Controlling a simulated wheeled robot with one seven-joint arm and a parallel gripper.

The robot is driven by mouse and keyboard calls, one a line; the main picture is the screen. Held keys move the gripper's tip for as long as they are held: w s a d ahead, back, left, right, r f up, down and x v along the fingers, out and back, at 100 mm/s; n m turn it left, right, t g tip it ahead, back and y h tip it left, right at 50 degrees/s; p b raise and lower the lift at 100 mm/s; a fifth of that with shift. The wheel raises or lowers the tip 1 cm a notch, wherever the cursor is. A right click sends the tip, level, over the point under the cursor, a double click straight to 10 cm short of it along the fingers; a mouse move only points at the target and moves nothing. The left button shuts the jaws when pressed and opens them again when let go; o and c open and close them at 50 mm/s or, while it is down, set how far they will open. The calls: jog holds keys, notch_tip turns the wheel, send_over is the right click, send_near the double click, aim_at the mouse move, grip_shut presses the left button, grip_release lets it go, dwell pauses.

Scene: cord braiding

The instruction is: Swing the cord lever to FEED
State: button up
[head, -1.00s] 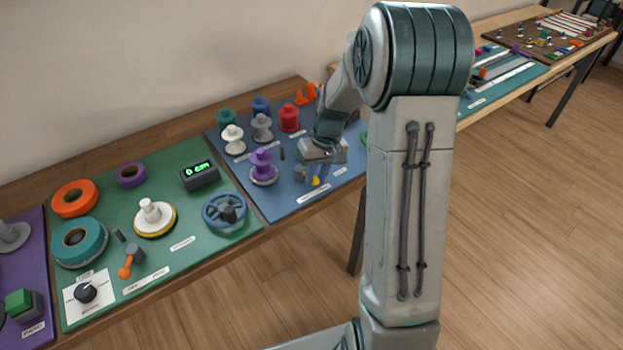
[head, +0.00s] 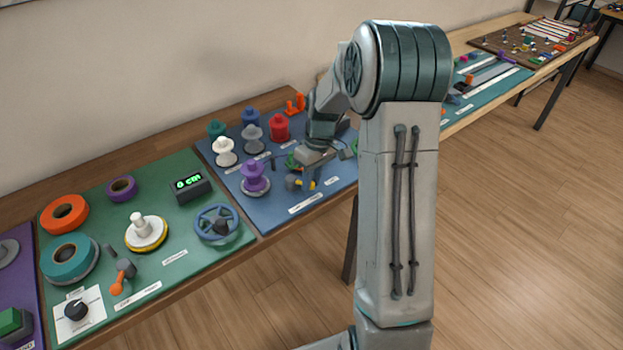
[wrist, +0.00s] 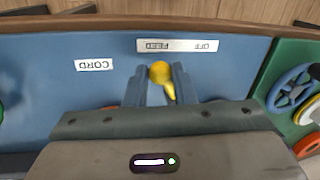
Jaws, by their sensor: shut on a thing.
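The cord lever (wrist: 168,92) has a round yellow knob and a short yellow arm. In the wrist view the knob sits between the two blue fingers of my gripper (wrist: 161,78), which are shut on it. The knob lies beside the FEED end of the upside-down white FEED/OFF label (wrist: 178,46). The CORD label (wrist: 94,65) is to the left. In the head view my gripper (head: 307,181) reaches down to the blue board, and only a bit of yellow lever (head: 313,184) shows by its fingers. The lever's base is mostly hidden by my gripper in the wrist view.
A purple spool (head: 254,176) stands left of my gripper in the head view. White, grey and red spools (head: 279,127) stand behind. The green board with a blue handwheel (head: 216,224) lies to the left. The table's front edge is close to the label.

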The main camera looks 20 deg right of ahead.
jog(key=o, duration=0.9)
jog(key=shift+o, duration=0.2)
jog(key=shift+r, duration=0.1)
notch_tip(320, 180, up, 14)
jog(key=w+d, duration=0.1)
jog(key=d, duration=0.1)
jog(key=shift+w+d+f, duration=0.15)
jog(key=shift+d+f, duration=0.05)
jog(key=shift+f, duration=0.05)
